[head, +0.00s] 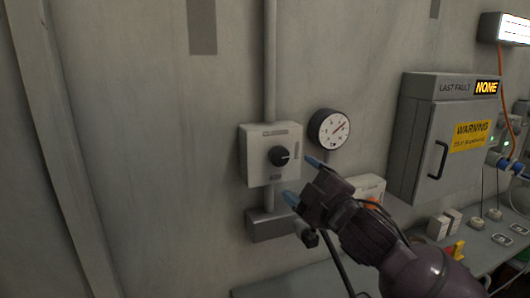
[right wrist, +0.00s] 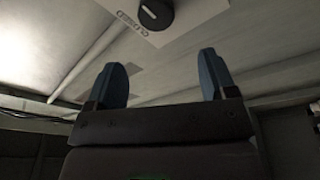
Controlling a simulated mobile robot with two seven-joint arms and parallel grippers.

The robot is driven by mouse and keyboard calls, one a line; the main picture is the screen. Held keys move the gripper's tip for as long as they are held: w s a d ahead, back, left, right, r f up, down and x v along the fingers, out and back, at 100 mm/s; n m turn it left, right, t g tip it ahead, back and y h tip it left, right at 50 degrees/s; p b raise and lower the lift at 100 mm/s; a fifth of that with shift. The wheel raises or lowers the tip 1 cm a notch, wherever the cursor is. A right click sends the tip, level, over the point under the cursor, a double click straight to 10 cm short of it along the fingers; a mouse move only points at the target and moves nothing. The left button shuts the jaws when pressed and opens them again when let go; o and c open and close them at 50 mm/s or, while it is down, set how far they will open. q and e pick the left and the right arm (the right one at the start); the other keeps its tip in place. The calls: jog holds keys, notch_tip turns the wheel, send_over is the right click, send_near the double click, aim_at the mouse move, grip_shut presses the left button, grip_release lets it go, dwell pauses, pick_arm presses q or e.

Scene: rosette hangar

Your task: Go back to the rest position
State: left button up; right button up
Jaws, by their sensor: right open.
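My right gripper (head: 302,180) is open and empty, with its two blue fingertips apart, in front of the wall just right of and below a black knob (head: 280,156). The knob sits on a white control box (head: 257,143) on the wall. In the right wrist view the two blue fingers (right wrist: 169,80) stand apart with nothing between them. The knob (right wrist: 156,14) shows beyond them at the top, on a plate with a label that reads like "CLOSED". My left gripper is in neither view.
A round gauge (head: 330,129) hangs right of the box. A grey cabinet (head: 418,150) with a handle and a yellow warning sign stands further right. A bench (head: 470,246) below carries switches and small boxes. The wall (head: 150,150) at left is clear.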

jog(key=s+d+f+m+h, duration=0.2)
jog(key=d+f+m, duration=0.2)
jog(key=f, duration=0.5)
jog(key=s+d+f+m+h+b, duration=0.15)
jog(key=d+f+m, duration=0.25)
jog(key=f, duration=0.4)
jog(key=s+d+f+m+h, duration=0.2)
jog(key=d+f+m, duration=0.2)
jog(key=f, duration=0.5)
jog(key=s+d+f+m+g+h, duration=0.2)
jog(key=s+d+f, duration=0.2)
jog(key=s+f, duration=0.6)
jog(key=s+d+f+m+g+h+b, duration=0.1)
jog(key=s+d+f+m+g+h, duration=0.1)
jog(key=s+f, duration=0.9)
jog(key=shift+d+m+g, duration=0.5)
jog(key=shift+d+g, duration=0.3)
jog(key=shift+d, duration=0.25)
jog(key=shift+s+h, duration=0.1)
jog(key=shift+h, duration=0.15)
